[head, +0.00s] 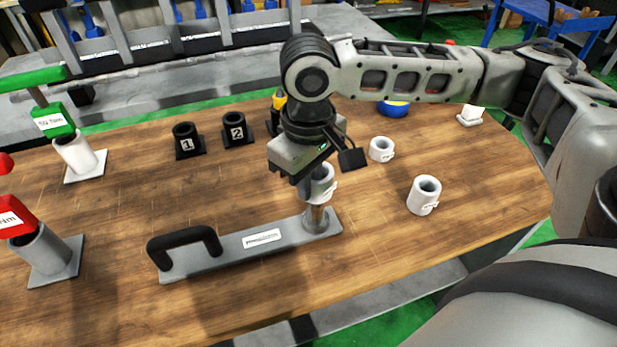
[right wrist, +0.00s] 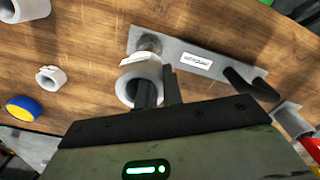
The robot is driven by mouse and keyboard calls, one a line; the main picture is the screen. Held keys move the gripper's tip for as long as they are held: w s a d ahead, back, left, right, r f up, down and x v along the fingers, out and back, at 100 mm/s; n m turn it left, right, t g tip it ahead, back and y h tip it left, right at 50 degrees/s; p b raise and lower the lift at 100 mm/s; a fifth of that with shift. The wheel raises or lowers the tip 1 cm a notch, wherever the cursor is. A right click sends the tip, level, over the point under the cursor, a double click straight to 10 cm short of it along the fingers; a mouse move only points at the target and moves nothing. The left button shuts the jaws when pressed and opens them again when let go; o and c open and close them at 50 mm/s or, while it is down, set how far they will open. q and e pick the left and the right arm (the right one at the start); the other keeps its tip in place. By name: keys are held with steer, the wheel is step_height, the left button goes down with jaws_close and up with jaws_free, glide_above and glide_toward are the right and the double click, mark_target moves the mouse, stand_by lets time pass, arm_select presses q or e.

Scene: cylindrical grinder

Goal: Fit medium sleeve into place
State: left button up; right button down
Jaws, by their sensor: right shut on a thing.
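The white-grey sleeve (head: 325,188), taken as the medium one, is in my right gripper (head: 308,188). In the right wrist view, one finger is inside the bore of the sleeve (right wrist: 127,88) and the other is outside its wall; the gripper (right wrist: 160,90) is shut on that wall. The sleeve is over the metal post (head: 316,216) at the right end of the grey base plate (head: 285,235). The lower post shows beneath it; I cannot tell whether the sleeve is around the post's top. My left gripper is not in view.
A larger sleeve (head: 424,196) and a smaller one (head: 381,149) stand to the right. The plate's black handle (head: 185,245) is at its left. Black holders (head: 187,141), gauges on stands (head: 80,155) and a blue-yellow roll (head: 393,108) are around. The front right table is clear.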

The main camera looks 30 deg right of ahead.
steer(key=shift+r, duration=0.1)
steer(key=shift+r+p, duration=0.4)
steer(key=shift+r, duration=0.7)
steer(key=shift+f, duration=0.15)
stand_by(1.1)
steer(key=shift+f, duration=0.3)
steer(key=shift+f+b, duration=0.35)
steer(key=shift+f, duration=0.4)
steer(key=c, duration=1.5)
jaws_free()
steer(key=shift+o, duration=0.2)
steer(key=shift+f, duration=0.1)
